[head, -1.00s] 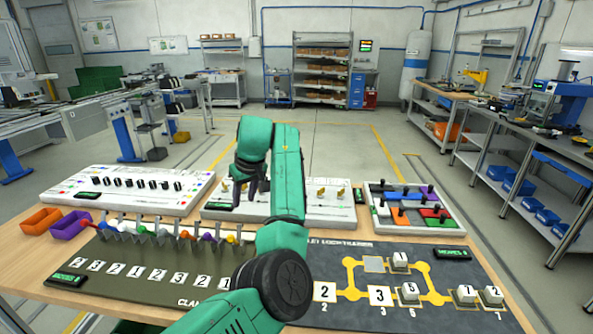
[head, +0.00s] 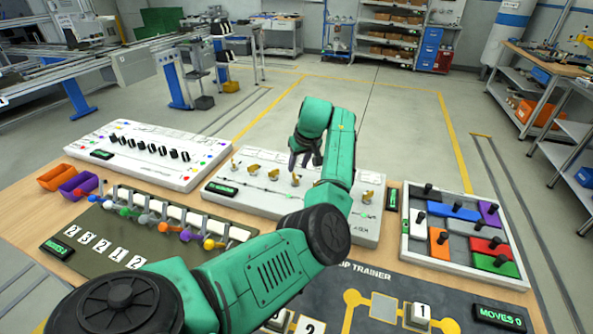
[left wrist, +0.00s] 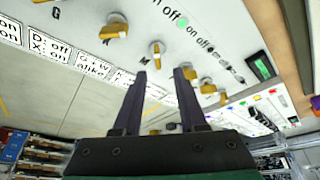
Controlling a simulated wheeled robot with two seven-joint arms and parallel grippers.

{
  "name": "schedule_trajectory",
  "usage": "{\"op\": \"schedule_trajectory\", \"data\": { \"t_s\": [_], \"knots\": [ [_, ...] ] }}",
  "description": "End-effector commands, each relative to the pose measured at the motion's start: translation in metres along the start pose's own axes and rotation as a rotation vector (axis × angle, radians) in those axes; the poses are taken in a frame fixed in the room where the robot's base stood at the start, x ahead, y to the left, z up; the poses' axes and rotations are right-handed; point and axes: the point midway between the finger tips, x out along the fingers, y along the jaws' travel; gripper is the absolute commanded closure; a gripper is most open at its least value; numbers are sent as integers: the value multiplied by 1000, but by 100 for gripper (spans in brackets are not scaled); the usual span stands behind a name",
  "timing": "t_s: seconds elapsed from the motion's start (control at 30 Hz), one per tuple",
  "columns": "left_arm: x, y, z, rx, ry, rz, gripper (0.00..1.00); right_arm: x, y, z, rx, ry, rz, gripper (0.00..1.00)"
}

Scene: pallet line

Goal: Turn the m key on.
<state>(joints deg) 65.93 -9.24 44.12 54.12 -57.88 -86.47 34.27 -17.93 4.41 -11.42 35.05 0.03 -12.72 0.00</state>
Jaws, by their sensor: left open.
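The key panel (head: 235,205) is a white board with several yellow keys in the middle of the bench. In the left wrist view, a yellow key (left wrist: 155,56) has a letter beside it that looks like M; its handle points roughly toward my gripper. My left gripper (left wrist: 159,72) is open and empty, with its two dark fingertips either side of the line to this key, close to it. In the head view, my left gripper (head: 305,160) hangs over the panel's middle and hides part of it. My right gripper is not in view.
Neighbouring yellow keys (left wrist: 115,28) stand close on both sides. A green-lit display (left wrist: 262,67) is on the panel. Printed rule cards (left wrist: 48,43) line its edge. A board of coloured sliding blocks (head: 455,255) is to the right, a lever board (head: 130,235) to the left front.

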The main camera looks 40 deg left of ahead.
Motion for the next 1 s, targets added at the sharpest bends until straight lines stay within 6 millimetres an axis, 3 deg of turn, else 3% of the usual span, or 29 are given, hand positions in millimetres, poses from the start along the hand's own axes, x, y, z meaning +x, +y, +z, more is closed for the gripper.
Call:
{"op": "schedule_trajectory", "data": {
  "t_s": [0.23, 0.57, 0.7, 1.0],
  "knots": [
    [54, -1, 0, 0, -1, -3, 59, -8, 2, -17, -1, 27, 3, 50],
    [64, 0, 0, -2, 0, 1, 59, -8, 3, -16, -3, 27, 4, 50],
    [64, 0, 0, -1, 0, 1, 100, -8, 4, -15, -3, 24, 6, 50],
    [63, 0, 0, 6, 0, 3, 100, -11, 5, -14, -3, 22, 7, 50]
  ]
}}
